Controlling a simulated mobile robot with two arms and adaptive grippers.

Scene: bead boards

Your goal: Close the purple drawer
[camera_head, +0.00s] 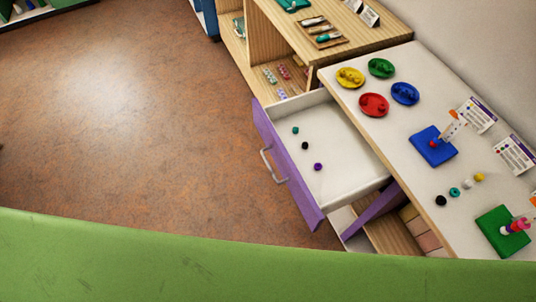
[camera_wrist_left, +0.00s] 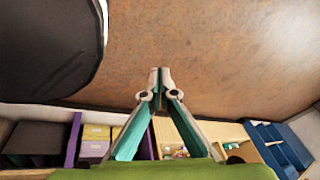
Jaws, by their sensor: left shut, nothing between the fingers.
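The purple drawer (camera_head: 291,172) stands pulled well out of the white-topped table in the head view. Its purple front with a grey handle (camera_head: 268,166) faces the open floor at left. Inside its white tray lie a teal bead (camera_head: 295,130), a black bead (camera_head: 305,146) and a purple bead (camera_head: 318,167). My left gripper (camera_wrist_left: 159,73) shows in the left wrist view, shut and empty, with its tips against the brown floor. Neither gripper shows in the head view. I cannot tell the left gripper's distance from the drawer.
The white tabletop (camera_head: 405,120) holds coloured dishes, bead boards, loose beads and cards. A wooden shelf (camera_head: 262,60) stands beyond the drawer. The brown floor (camera_head: 130,120) left of the drawer is clear. A green surface (camera_head: 180,262) crosses the front. A large dark shape (camera_wrist_left: 45,45) fills the wrist view's upper left.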

